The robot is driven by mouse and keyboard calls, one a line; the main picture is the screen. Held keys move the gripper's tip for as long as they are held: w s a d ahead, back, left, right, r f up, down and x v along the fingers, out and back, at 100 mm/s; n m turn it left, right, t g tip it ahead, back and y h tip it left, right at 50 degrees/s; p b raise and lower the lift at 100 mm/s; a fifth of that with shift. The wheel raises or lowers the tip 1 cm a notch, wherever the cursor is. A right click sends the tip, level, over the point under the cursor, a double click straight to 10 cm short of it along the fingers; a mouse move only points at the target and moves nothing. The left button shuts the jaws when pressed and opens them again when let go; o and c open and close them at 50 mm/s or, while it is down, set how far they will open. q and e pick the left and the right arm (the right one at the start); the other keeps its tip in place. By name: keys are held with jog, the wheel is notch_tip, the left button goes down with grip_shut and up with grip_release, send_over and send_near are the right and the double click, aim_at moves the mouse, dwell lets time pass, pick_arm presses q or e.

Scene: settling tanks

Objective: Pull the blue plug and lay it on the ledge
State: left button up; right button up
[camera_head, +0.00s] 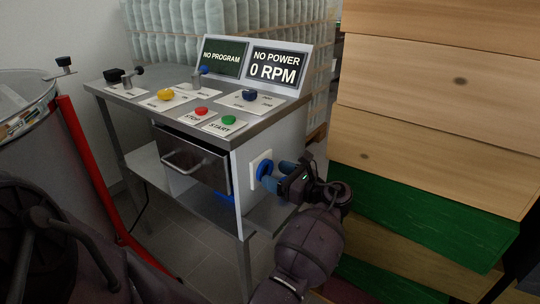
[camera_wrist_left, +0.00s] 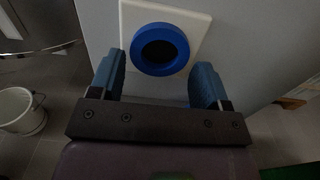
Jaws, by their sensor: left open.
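A blue round piece (camera_head: 265,170) with a dark centre sits on a white square plate (camera_head: 256,178) on the console's right side wall. In the left wrist view the blue piece (camera_wrist_left: 160,34) shows face on, like a thick ring; I cannot tell whether it is the plug or an empty socket. My left gripper (camera_head: 278,175) is close to it, with its blue fingers apart and pointing at the wall. In the left wrist view the fingers (camera_wrist_left: 159,80) stand left and right of the blue piece with nothing between them. My right gripper is not in view.
The console (camera_head: 230,127) carries buttons, levers and two displays reading NO PROGRAM and NO POWER 0 RPM. A drawer (camera_head: 193,160) and a lower shelf (camera_head: 262,217) are below; something blue (camera_head: 226,197) shows under the drawer. Stacked wooden boxes (camera_head: 430,125) stand close on the right.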

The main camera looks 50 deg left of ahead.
pick_arm(q)
jog(key=shift+s+a+f, duration=0.1)
jog(key=shift+a+f, duration=0.05)
jog(key=shift+a, duration=0.35)
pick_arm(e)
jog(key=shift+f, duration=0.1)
pick_arm(q)
jog(key=shift+w+a, duration=0.2)
jog(key=shift+w, duration=0.55)
jog(key=shift+w+a, duration=0.15)
jog(key=shift+w, duration=0.6)
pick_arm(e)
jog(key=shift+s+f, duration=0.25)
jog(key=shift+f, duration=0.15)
